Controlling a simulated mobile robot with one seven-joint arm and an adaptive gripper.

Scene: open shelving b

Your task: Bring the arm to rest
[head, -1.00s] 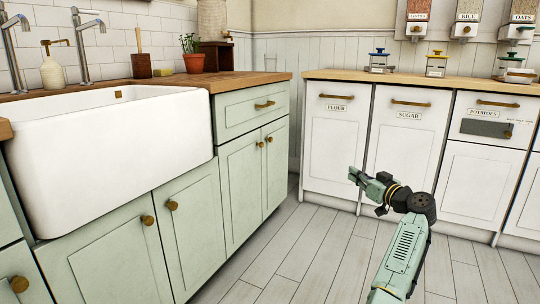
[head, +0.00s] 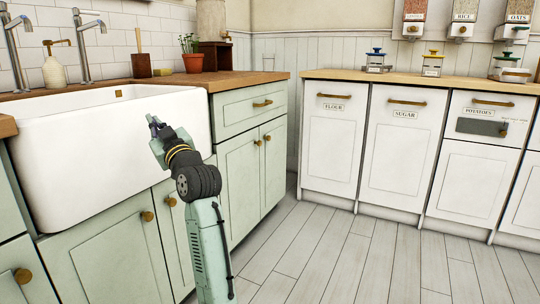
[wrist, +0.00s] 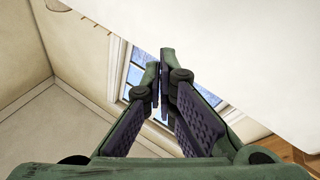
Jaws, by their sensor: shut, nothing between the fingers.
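My gripper (head: 153,124) is raised in front of the white sink (head: 110,150) in the head view, pointing up and to the left. I cannot tell from this view whether it touches the sink. In the wrist view the two fingers of my gripper (wrist: 159,85) come together at the tips, with nothing between them. A large plain white surface fills the upper right of the wrist view, close to the fingers.
Green cabinets (head: 242,180) with a wooden counter (head: 240,80) stand at the left. White cabinets (head: 400,150) line the back right. The grey plank floor (head: 340,255) is clear. A window (wrist: 133,72) shows behind the fingers in the wrist view.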

